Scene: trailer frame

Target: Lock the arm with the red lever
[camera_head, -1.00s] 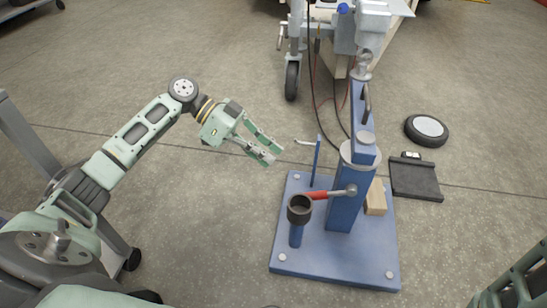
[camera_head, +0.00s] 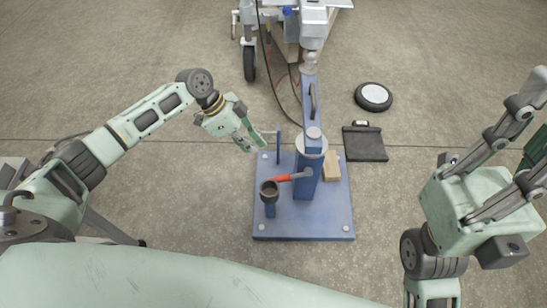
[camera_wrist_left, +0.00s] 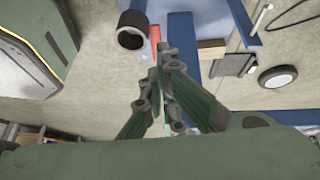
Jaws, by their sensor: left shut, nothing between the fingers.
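The red lever (camera_head: 283,178) juts left from the blue post (camera_head: 307,180) of the stand, its red tip near a dark round cup (camera_head: 269,189). A blue arm (camera_head: 311,95) runs from the post top toward the trailer frame. My left gripper (camera_head: 258,147) is shut and empty, left of the thin upright plate (camera_head: 279,146) and above-left of the lever in the head view. In the left wrist view, the red lever (camera_wrist_left: 155,38) shows beyond the closed fingers (camera_wrist_left: 164,75), beside the cup (camera_wrist_left: 132,30). My right gripper (camera_head: 535,130) is open at the right edge, partly cut off.
The blue base plate (camera_head: 325,220) holds a wooden block (camera_head: 331,165) right of the post. A cable hangs near the trailer (camera_head: 314,15).

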